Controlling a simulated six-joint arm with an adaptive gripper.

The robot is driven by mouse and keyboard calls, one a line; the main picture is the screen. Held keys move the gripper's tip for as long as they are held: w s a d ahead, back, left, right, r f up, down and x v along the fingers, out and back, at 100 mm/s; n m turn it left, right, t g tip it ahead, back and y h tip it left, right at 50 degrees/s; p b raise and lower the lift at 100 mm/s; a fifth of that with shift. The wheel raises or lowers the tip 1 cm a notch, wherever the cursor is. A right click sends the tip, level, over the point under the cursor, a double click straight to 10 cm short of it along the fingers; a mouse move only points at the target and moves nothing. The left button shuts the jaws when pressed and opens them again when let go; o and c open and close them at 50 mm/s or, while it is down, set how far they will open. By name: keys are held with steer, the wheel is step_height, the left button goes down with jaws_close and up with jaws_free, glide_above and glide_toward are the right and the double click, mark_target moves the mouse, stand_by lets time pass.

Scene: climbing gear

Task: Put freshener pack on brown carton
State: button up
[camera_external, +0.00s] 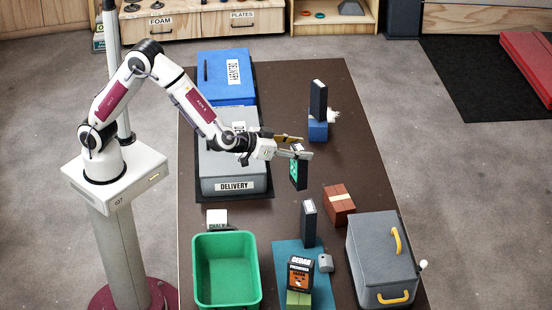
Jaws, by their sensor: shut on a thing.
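My gripper (296,146) is shut on a dark pack with a green face (299,174), which hangs below the fingers over the table. Its print is too small to read. The brown carton (339,206), with a pale band across its top, sits on the table to the right of and nearer the camera than the held pack. Its top is bare. A black and orange pack lettered "CEDAR" (298,273) stands on a green block (298,299) near the front.
A dark upright box (308,222) stands left of the carton. A grey case (382,265) with yellow handles stands in front of the carton. Another dark box (318,99) stands on a blue block (317,131). A green bin (226,237) and grey delivery box (216,173) are left.

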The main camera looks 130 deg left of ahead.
steer(key=w+a+r+m+t+h, duration=0.1)
steer(key=w+a+r, duration=0.1)
steer(key=w+r, duration=0.2)
steer(key=w+a+r+m+t+h, duration=0.1)
steer(key=w+a+r+m, duration=0.1)
steer(key=w, duration=0.7)
steer(key=shift+a+r+t, duration=0.4)
steer(key=shift+a+r, duration=0.35)
steer(key=shift+r, duration=0.15)
steer(key=shift+f, duration=0.1)
step_height(320, 180, down, 6)
steer(key=shift+s+f, duration=0.1)
steer(key=shift+f, duration=0.1)
steer(key=shift+f, duration=1.9)
